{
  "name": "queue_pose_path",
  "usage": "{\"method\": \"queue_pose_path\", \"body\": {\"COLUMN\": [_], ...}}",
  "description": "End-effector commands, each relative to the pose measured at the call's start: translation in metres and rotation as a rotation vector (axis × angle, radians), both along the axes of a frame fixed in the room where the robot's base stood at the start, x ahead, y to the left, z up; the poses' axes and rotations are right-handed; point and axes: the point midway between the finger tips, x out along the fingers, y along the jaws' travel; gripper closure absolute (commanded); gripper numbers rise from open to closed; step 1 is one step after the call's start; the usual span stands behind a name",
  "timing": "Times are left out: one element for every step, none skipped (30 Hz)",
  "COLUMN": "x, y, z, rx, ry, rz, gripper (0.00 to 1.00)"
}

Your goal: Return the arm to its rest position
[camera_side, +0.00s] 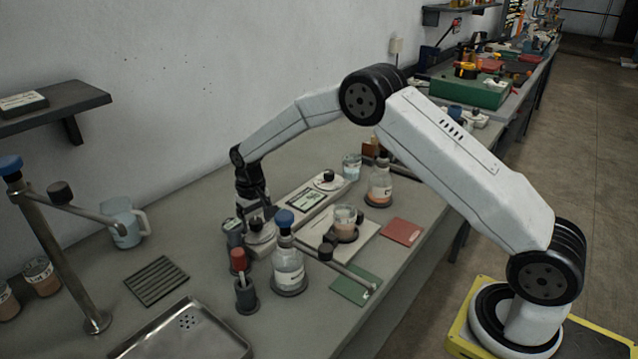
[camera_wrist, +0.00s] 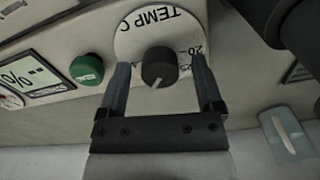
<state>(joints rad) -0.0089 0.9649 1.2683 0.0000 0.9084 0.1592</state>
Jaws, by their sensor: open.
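My gripper (camera_wrist: 160,85) is open in the wrist view. Its two fingers stand on either side of a black dial knob (camera_wrist: 158,68) on a white disc marked TEMP C. I cannot tell whether the fingers touch the disc. In the side view my gripper points down over the left end of the pale control panel (camera_side: 305,205), its fingertips partly hidden behind bottles. My arm reaches from its base at the lower right across the bench.
A blue-capped bottle (camera_side: 288,268) and a red-topped holder (camera_side: 243,285) stand close in front of my gripper. An orange-labelled bottle (camera_side: 379,186) and a beaker (camera_side: 345,222) stand right of it. A metal tap (camera_side: 60,250) and sink tray (camera_side: 185,335) are left. A green button (camera_wrist: 87,69) is beside the dial.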

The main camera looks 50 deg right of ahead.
Motion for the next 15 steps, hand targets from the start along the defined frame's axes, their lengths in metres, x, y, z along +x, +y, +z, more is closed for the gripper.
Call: {"method": "queue_pose_path", "body": {"x": [0.0, 0.0, 0.0, 0.0, 0.0, 0.0, 0.0, 0.0, 0.0, 0.0, 0.0, 0.0, 0.0, 0.0, 0.0], "y": [0.0, 0.0, 0.0, 0.0, 0.0, 0.0, 0.0, 0.0, 0.0, 0.0, 0.0, 0.0, 0.0, 0.0, 0.0], "z": [0.0, 0.0, 0.0, 0.0, 0.0, 0.0, 0.0, 0.0, 0.0, 0.0, 0.0, 0.0, 0.0, 0.0, 0.0], "rx": [0.0, 0.0, 0.0, 0.0, 0.0, 0.0, 0.0, 0.0, 0.0, 0.0, 0.0, 0.0, 0.0, 0.0, 0.0], "ry": [0.0, 0.0, 0.0, 0.0, 0.0, 0.0, 0.0, 0.0, 0.0, 0.0, 0.0, 0.0, 0.0, 0.0, 0.0], "rz": [0.025, 0.04, 0.062, 0.079, 0.094, 0.117, 0.132, 0.149, 0.17, 0.186, 0.202, 0.223, 0.24, 0.256, 0.278], "gripper": [0.16, 0.16, 0.16, 0.16, 0.16, 0.16, 0.16, 0.16, 0.16, 0.16, 0.16, 0.16, 0.16, 0.16, 0.16]}}
